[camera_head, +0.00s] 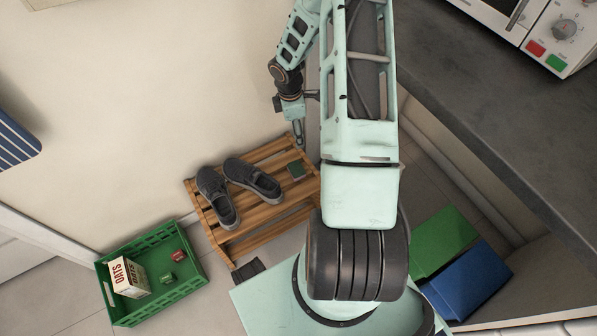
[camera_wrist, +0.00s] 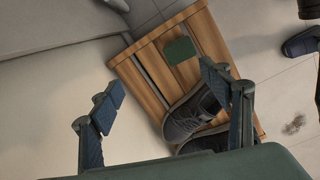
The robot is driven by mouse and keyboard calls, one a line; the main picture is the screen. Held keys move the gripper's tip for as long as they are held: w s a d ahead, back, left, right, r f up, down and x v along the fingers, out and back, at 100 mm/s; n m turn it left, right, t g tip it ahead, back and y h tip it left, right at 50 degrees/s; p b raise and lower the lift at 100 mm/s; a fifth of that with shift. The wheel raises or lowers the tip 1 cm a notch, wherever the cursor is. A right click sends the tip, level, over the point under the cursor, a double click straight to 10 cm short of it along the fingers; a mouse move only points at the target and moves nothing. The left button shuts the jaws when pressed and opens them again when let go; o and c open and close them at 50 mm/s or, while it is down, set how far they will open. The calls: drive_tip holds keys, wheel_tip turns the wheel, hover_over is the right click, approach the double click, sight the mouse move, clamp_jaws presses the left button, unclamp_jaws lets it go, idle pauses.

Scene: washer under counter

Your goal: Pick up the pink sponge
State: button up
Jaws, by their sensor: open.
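No clearly pink sponge shows in either view. A small dark green block (camera_head: 295,169) lies on the slatted wooden rack (camera_head: 233,248), to the right of the shoes. It also shows in the wrist view (camera_wrist: 181,50), flat on the slats near the rack's far end. I cannot tell if it is a sponge. My gripper (camera_head: 299,140) is above the rack's upper right end, close to the wall. In the wrist view my gripper (camera_wrist: 160,92) has its two fingers wide apart with nothing between them. The green block is beyond the fingertips, nearer the right finger.
A pair of dark grey shoes (camera_head: 252,179) stands on the rack. A green crate (camera_head: 190,285) on the floor holds an oats box (camera_head: 129,278) and small boxes. Green (camera_head: 444,242) and blue (camera_head: 472,284) bins stand right of my base. A dark counter (camera_head: 470,80) overhangs the right side.

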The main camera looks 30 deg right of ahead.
wheel_tip(320, 180, down, 9)
drive_tip(key=s+a+n+y+b, duration=0.1)
drive_tip(key=n, duration=0.2)
drive_tip(key=b, duration=0.2)
hover_over(294, 169)
drive_tip(key=shift+g, duration=0.3)
drive_tip(key=f, duration=0.5)
drive_tip(key=shift+w+d+f, duration=0.15)
drive_tip(key=shift+w+d, duration=0.15)
drive_tip(key=f, duration=0.1)
drive_tip(key=f+b, duration=0.1)
drive_tip(key=f, duration=0.3)
drive_tip(key=shift+s+a, duration=0.3)
drive_tip(key=shift+s, duration=0.05)
drive_tip(key=c, duration=0.8)
